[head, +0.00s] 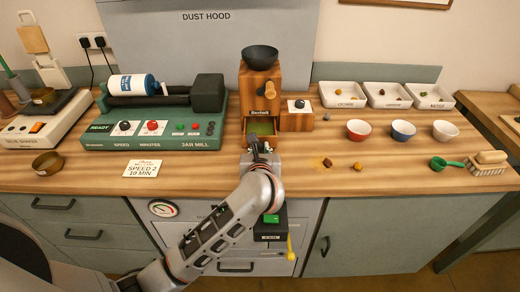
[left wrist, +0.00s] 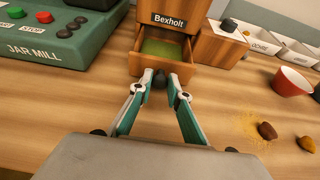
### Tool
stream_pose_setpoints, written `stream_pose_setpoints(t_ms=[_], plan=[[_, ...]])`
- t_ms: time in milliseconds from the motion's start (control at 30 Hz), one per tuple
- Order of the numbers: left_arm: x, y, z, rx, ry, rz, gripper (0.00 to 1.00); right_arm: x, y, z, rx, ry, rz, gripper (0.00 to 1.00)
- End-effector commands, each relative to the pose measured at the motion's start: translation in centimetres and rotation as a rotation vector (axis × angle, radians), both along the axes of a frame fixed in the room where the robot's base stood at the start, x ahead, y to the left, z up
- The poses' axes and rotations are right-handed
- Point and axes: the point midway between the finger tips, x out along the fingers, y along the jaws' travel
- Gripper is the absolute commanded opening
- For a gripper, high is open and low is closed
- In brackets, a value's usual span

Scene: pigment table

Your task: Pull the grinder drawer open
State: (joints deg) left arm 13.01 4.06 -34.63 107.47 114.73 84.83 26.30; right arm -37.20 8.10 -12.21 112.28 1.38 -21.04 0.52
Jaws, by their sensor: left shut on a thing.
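The wooden grinder (head: 260,90) with a dark bowl on top stands at the back middle of the table; its "Bexholt" label shows in the left wrist view. Its drawer (head: 262,126) is pulled out at the front, and its green inside shows from above. In the left wrist view the drawer (left wrist: 157,67) is also out, below the grinder body. My left gripper (left wrist: 163,78) is at the drawer front, its two fingers shut around the dark knob (left wrist: 160,83). In the head view my left gripper (head: 260,148) hides the knob. My right gripper is not in view.
The green jar mill (head: 150,138) stands left of the grinder and a small wooden box (head: 297,122) right of it. Several bowls, white trays, brown lumps (head: 327,163) and a brush (head: 487,170) are to the right. Bare tabletop lies around the gripper.

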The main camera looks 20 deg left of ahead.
Motion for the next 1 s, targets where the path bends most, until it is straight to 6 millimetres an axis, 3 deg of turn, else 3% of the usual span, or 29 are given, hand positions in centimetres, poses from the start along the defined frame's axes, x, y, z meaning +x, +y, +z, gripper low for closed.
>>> stream_pose_setpoints(t_ms=[167,200,267,667,833,1000], plan=[[0.1,0.0,0.2,0.001,-0.004,0.000,0.00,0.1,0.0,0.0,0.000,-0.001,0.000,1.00],[0.1,0.0,0.2,0.001,-0.004,0.000,0.20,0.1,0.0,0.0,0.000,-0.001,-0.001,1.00],[0.0,0.0,0.2,0.001,-0.004,0.000,0.33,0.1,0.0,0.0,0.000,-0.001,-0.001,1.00],[-0.3,-0.1,0.2,-0.001,-0.001,-0.001,0.33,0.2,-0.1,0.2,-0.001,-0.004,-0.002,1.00],[-2.1,-0.8,0.9,-0.003,-0.002,-0.002,0.33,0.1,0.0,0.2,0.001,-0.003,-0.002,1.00],[-5.2,-1.6,2.3,-0.004,-0.002,0.000,0.33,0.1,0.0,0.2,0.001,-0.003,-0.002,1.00]])
